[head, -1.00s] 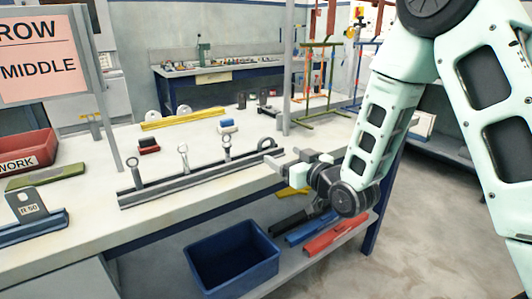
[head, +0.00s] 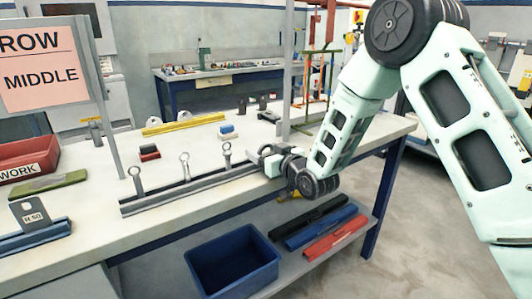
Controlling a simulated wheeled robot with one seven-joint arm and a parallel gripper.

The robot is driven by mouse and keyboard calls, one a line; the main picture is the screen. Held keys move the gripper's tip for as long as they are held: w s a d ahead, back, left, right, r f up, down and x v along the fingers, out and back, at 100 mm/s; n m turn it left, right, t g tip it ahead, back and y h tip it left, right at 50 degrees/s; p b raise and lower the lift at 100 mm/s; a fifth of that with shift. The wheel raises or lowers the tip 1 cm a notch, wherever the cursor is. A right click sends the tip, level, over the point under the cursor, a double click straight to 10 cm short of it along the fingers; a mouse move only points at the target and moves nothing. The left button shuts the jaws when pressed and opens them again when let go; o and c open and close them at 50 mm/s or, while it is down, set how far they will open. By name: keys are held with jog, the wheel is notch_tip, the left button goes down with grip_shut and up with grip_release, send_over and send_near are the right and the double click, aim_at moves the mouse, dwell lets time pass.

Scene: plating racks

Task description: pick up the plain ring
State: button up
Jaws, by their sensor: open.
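A dark rack rail (head: 160,202) lies along the front of the bench. Several small upright ring-topped pieces stand in it: a left one (head: 135,173), a middle one (head: 184,160) and another further right (head: 227,150). I cannot tell from their look which is the plain ring. My gripper (head: 258,158) is open at the right end of the rail, just right of the third ring piece. It covers the spot where a further ring stood in view, so that ring is mostly hidden. I cannot tell whether the jaws surround or touch it.
A pink sign (head: 38,70) reads ROW MIDDLE. A red bin (head: 28,158), a green bar (head: 48,183) and a grey plate marked R 50 (head: 30,212) are at left. Red and blue blocks and a yellow bar (head: 183,124) lie behind. A blue bin (head: 232,262) sits below.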

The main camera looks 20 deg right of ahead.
jog(key=c, duration=1.1)
jog(key=shift+r, duration=0.1)
notch_tip(320, 180, up, 10)
jog(key=shift+f, duration=0.1)
